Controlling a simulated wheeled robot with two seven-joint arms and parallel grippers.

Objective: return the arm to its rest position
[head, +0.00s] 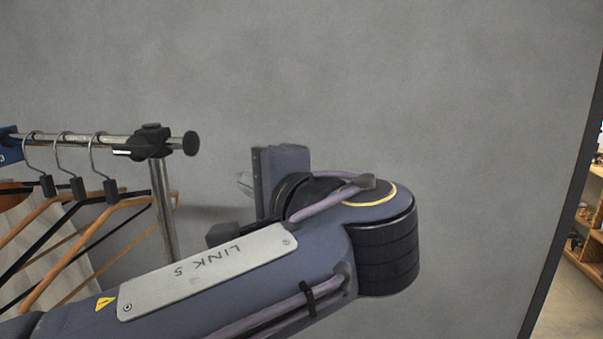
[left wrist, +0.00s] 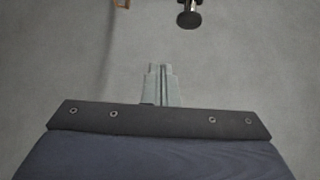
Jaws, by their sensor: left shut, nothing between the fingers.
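My left arm (head: 230,270) comes in from the lower left of the head view and is bent at a thick joint near the middle. My left gripper (head: 244,183) shows there only as a small pale piece beside the wrist; the arm hides the rest. In the left wrist view its two grey fingers (left wrist: 160,84) are together and empty, with plain grey wall beyond them. My right gripper is in neither view.
A metal clothes rail (head: 85,138) with several hangers (head: 100,215) stands at the left, near my arm. Its black end knob (head: 191,143) also shows in the left wrist view (left wrist: 188,19). A grey wall (head: 400,80) fills the background. Wooden shelves (head: 590,245) stand at the far right.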

